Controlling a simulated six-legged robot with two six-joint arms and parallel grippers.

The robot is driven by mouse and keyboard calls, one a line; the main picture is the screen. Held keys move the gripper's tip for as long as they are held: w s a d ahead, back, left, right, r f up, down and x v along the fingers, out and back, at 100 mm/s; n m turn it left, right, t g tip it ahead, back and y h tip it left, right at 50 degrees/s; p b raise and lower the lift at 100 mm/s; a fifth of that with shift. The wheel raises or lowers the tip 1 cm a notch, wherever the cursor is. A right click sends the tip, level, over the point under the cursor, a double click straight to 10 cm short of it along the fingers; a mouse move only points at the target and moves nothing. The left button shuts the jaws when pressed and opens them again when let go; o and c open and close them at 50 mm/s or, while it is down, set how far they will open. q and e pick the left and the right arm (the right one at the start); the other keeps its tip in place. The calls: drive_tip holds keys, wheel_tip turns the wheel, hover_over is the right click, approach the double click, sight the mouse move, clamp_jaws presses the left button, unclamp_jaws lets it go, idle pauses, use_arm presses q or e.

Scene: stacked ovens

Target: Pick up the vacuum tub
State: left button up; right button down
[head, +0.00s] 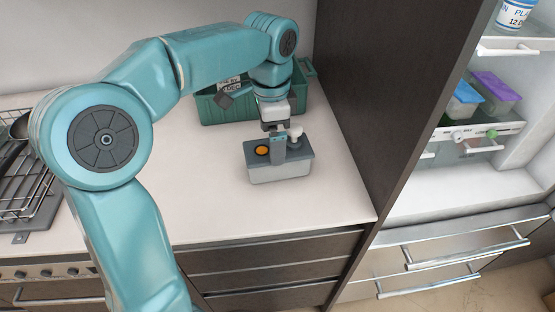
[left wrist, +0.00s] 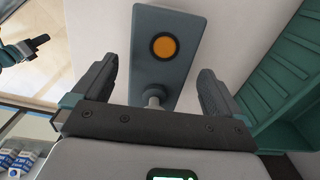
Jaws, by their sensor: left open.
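The vacuum tub (head: 280,172) stands on the white counter, with a pale body, a grey lid and a round orange button. A pale knob stands on its lid. My left gripper (head: 279,143) is over the tub, pointing down. In the left wrist view, its two open fingers (left wrist: 158,72) are on either side of the tub's grey lid (left wrist: 158,20), with a visible gap on both sides. The tub's underside is hidden. At the left edge of that view, part of my right gripper (left wrist: 38,45) shows; its jaw state is unclear.
A green crate (head: 222,112) stands behind the tub; it also shows in the left wrist view (left wrist: 285,85). A dark cabinet panel (head: 365,100) rises to the right. A wire rack (head: 25,185) is at the left. The counter in front of the tub is clear.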

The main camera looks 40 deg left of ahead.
use_arm(q)
drive_tip(key=f, duration=0.3)
drive_tip(key=shift+w+d+f, duration=0.1)
drive_tip(key=shift+w+f, duration=0.05)
drive_tip(key=shift+w, duration=0.05)
drive_tip(key=shift+s+f, duration=0.15)
drive_tip(key=shift+f, duration=0.25)
drive_tip(key=c, duration=1)
drive_tip(key=shift+o, duration=0.2)
